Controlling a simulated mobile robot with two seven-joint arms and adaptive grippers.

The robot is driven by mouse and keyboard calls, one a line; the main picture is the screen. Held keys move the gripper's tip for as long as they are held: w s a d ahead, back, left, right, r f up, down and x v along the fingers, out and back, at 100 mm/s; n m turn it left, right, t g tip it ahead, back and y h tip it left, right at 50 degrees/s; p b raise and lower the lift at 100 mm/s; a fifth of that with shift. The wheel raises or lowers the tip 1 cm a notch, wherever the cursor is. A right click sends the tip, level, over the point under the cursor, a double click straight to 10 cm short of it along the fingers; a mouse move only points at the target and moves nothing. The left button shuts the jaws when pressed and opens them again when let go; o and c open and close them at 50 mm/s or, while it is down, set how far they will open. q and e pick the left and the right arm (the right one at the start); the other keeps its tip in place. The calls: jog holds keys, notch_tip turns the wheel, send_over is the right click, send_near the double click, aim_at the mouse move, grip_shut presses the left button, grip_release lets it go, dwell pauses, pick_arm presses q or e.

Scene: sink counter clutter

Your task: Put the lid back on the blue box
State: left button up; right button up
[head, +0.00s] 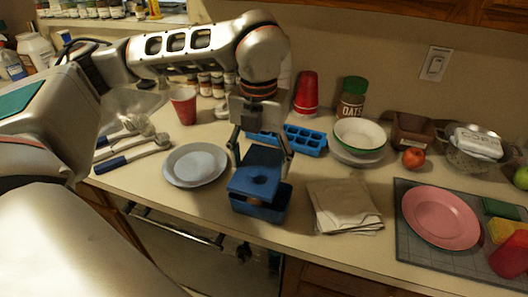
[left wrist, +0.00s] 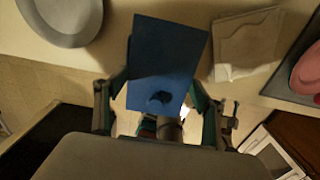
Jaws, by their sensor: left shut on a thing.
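The blue lid (head: 252,186) has a round knob on top. My left gripper (head: 262,167) is shut on the lid, with one finger on each side of it. The blue box (head: 262,212) stands near the counter's front edge, directly below the lid. The lid sits over the box opening, slightly askew, and a dark gap shows between them at the front. In the left wrist view the lid (left wrist: 165,55) fills the middle between the fingers and hides the box. My right gripper is not in view.
A grey plate (head: 195,164) lies left of the box and a folded cloth (head: 343,205) right of it. A blue ice tray (head: 306,139) is behind. A pink plate (head: 440,217) rests on a grey mat (head: 408,243) at the right. Utensils (head: 130,150) lie at the left.

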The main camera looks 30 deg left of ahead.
pick_arm(q)
notch_tip(320, 180, down, 2)
jog(key=shift+s+f+b, duration=0.1)
jog(key=shift+b, duration=0.5)
jog(key=shift+f, duration=0.3)
jog(key=shift+f+b, duration=1.35)
jog(key=shift+f, duration=0.3)
jog(key=shift+f, duration=0.15)
dwell(0.4)
jog(key=o, duration=1)
jog(key=shift+o, duration=0.2)
